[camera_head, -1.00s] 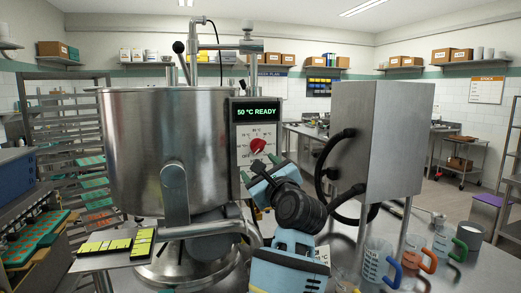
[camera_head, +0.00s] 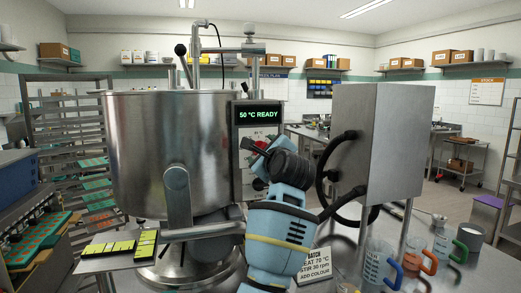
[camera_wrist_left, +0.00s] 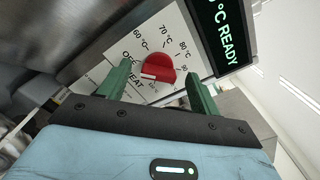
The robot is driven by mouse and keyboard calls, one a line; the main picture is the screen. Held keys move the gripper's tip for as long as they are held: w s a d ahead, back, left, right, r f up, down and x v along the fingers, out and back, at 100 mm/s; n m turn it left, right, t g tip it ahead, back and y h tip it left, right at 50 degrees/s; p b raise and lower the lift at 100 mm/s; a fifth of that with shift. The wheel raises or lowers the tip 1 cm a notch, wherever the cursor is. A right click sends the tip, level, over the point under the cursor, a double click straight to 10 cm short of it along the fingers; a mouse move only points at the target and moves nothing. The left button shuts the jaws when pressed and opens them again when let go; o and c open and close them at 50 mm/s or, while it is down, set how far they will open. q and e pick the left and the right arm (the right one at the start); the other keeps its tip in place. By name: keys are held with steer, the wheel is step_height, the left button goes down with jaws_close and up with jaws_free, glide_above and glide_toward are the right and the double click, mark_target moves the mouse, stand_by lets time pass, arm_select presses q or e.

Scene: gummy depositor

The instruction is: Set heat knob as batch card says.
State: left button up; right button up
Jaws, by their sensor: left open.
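The red heat knob (camera_wrist_left: 157,69) sits on a white dial plate marked OFF, 60, 70, 80 °C and more in the left wrist view. I cannot tell exactly which mark it points to. My left gripper (camera_wrist_left: 158,72) is open, with one green finger on each side of the knob, apart from it. The batch card (camera_head: 314,264) reads heat 70 °C, stir 30 rpm, add colour. The display (camera_head: 258,114) above the dial reads 50 °C READY. My right gripper is not in view.
The large steel kettle (camera_head: 168,145) stands left of the dial. Jugs (camera_head: 376,262) with coloured handles stand at front right. A tray of yellow pieces (camera_head: 118,246) is at left.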

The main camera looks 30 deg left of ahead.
arm_select(q)
steer(key=shift+x, duration=0.8)
steer(key=shift+c, duration=0.3)
steer(key=c, duration=0.9)
